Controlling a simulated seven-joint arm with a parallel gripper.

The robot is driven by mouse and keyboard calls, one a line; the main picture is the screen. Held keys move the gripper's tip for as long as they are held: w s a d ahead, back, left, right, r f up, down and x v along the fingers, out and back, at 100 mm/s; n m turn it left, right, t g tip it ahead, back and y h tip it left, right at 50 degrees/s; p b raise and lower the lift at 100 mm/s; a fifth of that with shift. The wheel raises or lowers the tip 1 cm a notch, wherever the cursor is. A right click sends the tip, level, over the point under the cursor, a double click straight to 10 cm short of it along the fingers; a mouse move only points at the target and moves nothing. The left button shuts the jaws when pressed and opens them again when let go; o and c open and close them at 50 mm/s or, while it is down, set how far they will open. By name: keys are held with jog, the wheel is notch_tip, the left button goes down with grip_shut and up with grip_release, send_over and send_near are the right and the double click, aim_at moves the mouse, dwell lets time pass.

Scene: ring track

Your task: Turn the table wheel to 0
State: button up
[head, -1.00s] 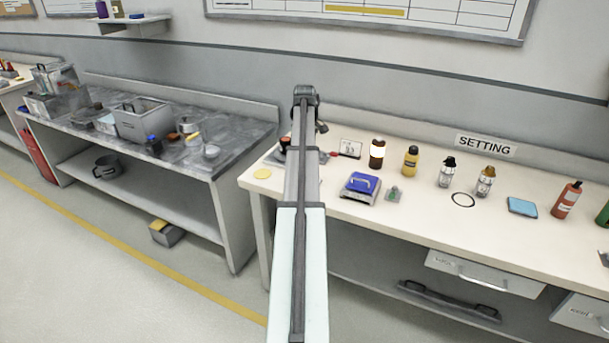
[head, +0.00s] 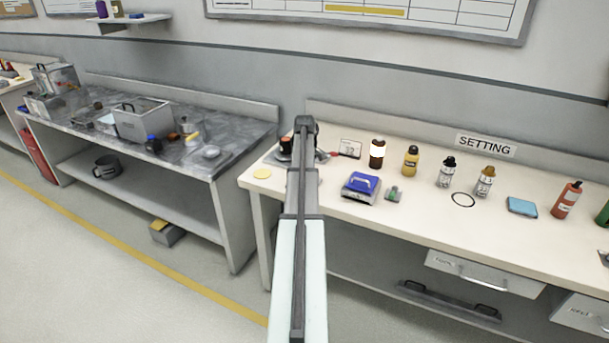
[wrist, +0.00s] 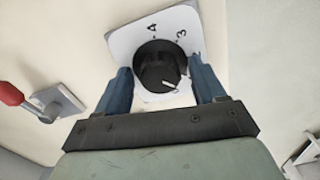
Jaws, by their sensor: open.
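The table wheel is a black round knob (wrist: 158,66) on a white dial plate (wrist: 125,45) in the wrist view. The digits 4 and 3 show at the plate's far side. A white pointer line on the knob points to the lower right, and a digit near it is partly covered. My gripper (wrist: 160,82) is open, with one blue finger on each side of the knob. I cannot tell whether the fingers touch it. In the head view the knob (head: 286,144) shows partly behind my arm, and my fingers are hidden.
A red-handled lever (wrist: 12,94) stands left of the dial in the wrist view.

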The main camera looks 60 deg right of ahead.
jog(key=c, duration=1.1)
jog(key=shift+o, duration=0.2)
jog(key=shift+m, duration=0.4)
jog(key=m, duration=0.3)
jog(key=shift+m, duration=1.6)
jog(key=o, duration=1.1)
jog(key=shift+c, duration=0.2)
